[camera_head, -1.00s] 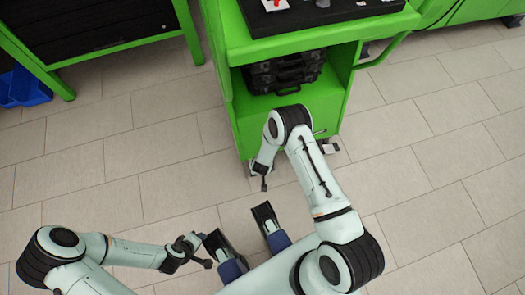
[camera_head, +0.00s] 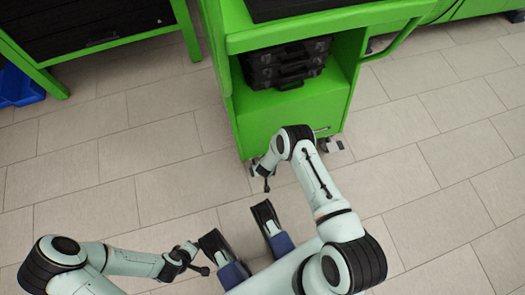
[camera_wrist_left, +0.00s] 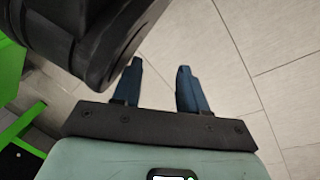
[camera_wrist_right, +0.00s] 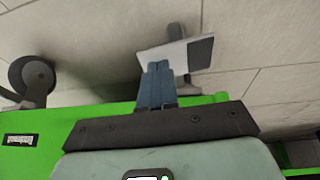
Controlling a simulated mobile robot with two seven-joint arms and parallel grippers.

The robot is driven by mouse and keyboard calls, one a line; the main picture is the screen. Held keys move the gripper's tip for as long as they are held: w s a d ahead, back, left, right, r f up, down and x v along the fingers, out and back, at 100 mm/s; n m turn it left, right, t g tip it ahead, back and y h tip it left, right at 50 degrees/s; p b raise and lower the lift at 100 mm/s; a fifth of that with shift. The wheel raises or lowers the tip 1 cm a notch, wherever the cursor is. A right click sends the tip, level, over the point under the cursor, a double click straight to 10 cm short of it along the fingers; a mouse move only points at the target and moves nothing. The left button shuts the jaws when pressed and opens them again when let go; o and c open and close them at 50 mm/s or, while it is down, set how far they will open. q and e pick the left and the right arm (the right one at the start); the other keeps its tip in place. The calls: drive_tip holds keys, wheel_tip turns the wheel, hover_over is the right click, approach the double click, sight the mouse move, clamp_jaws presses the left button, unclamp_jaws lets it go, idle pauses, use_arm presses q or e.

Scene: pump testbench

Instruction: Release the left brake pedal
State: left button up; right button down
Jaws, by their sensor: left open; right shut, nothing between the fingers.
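The green cart (camera_head: 290,120) stands on casters at the top middle of the head view. In the right wrist view, a light plate with a dark end (camera_wrist_right: 193,53), apparently a caster's brake pedal, lies just beyond my right gripper (camera_wrist_right: 157,66). That gripper is shut and empty. Its fingers overlap the plate in the picture; I cannot tell if they touch it. In the head view my right gripper (camera_head: 266,184) is low by the cart's front left corner, where the caster is mostly hidden. My left gripper (camera_wrist_left: 160,66) is open and empty above the floor, away from the cart.
A caster wheel (camera_wrist_right: 33,77) shows at the left of the right wrist view. Another caster (camera_head: 332,145) is at the cart's right corner. Black cases (camera_head: 287,65) sit on the cart's shelf. A green bench (camera_head: 100,50) stands at the left.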

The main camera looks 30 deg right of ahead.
drive_tip(key=shift+f, duration=0.1)
idle(0.3)
drive_tip(key=shift+s+d+f+y, duration=0.1)
drive_tip(key=shift+d+f+y, duration=0.4)
drive_tip(key=shift+y, duration=0.1)
drive_tip(key=shift+d+f+t+y, duration=0.2)
drive_tip(key=shift+t+y, duration=0.1)
drive_tip(key=shift+y, duration=0.2)
drive_tip(key=shift+s+d+f+b, duration=0.15)
drive_tip(key=shift+f+b, duration=0.15)
drive_tip(key=shift+b, duration=0.3)
use_arm(q)
drive_tip(key=s+f, duration=0.1)
drive_tip(key=s+f+g, duration=0.1)
drive_tip(key=shift+s+a, duration=0.2)
drive_tip(key=shift+s, duration=0.15)
use_arm(e)
drive_tip(key=shift+d, duration=0.1)
drive_tip(key=shift+s, duration=0.1)
